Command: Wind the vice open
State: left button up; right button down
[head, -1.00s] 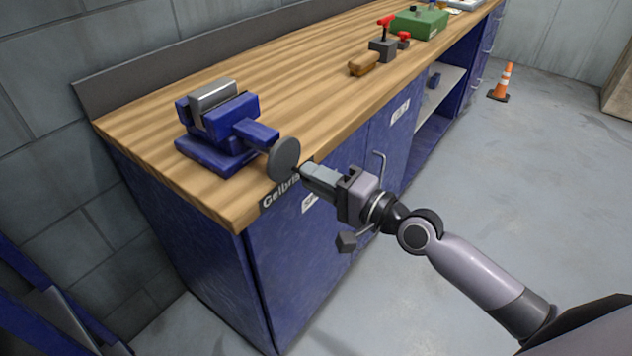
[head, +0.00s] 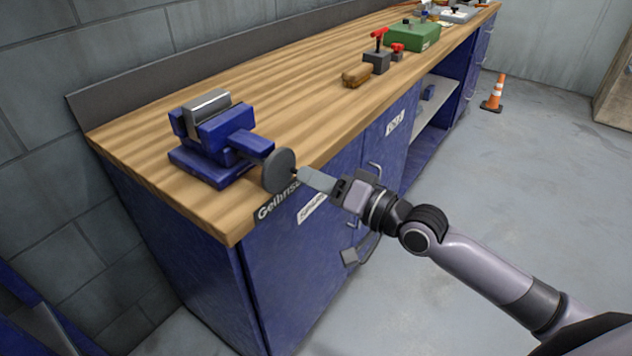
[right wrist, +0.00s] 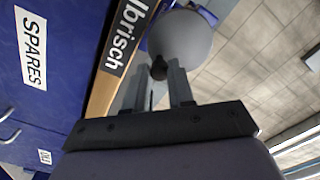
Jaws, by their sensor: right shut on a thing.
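The blue vice (head: 215,140) with a grey jaw block stands on the near left end of the wooden bench. Its grey round handwheel (head: 279,171) faces out over the front edge. My right gripper (head: 302,174) reaches the wheel's face from the right and is shut on the wheel's small dark knob (right wrist: 158,67). In the right wrist view the knob sits between the fingertips, with the grey wheel (right wrist: 180,38) behind it. I cannot make out a gap between the vice jaws. My left gripper is out of view.
Farther along the bench (head: 290,85) lie a brown wooden-looking block (head: 356,76), a grey block with a red lever (head: 377,60) and a green box (head: 412,36). Blue cabinet doors with handles are below the front edge. An orange cone (head: 494,93) stands on the open floor.

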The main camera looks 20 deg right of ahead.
jog(key=shift+r, duration=0.2)
jog(key=n, duration=0.3)
jog(key=shift+w+d+r+n, duration=0.1)
jog(key=shift+r+n, duration=0.2)
jog(key=shift+r, duration=0.1)
jog(key=shift+r+n+p, duration=0.15)
jog(key=shift+n+p, duration=0.15)
jog(key=shift+n, duration=0.2)
jog(key=c, duration=1.1)
grip_release()
